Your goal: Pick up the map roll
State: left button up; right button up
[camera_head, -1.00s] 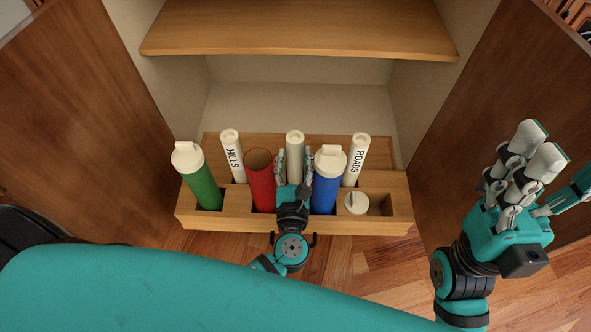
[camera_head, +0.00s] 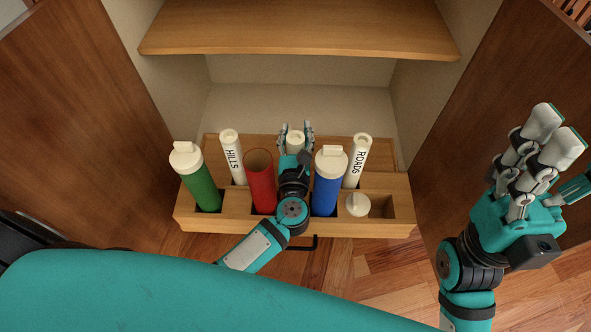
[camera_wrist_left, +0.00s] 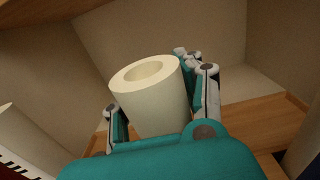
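Several rolls and tubes stand in a wooden rack. A cream map roll (camera_head: 295,140) with a hollow end stands in the middle; any label on it is hidden by my left arm. My left gripper (camera_head: 296,132) is around its upper part, with fingers on both sides. In the left wrist view, the roll (camera_wrist_left: 158,100) stands between the fingers (camera_wrist_left: 160,105), which look spread with small gaps beside it. Two similar rolls stand either side, one marked HILLS (camera_head: 233,160) and one marked ROADS (camera_head: 357,160). My right gripper (camera_head: 562,150) is open and empty at the right.
A green tube (camera_head: 198,180), an open red tube (camera_head: 261,182) and a blue tube (camera_head: 327,185) stand in the rack (camera_head: 300,227). A white cap (camera_head: 357,204) sits at its right. A shelf (camera_head: 300,28) is above; open doors (camera_head: 75,110) flank the cabinet.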

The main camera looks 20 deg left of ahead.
pick_arm(q)
grip_shut()
dwell(0.3)
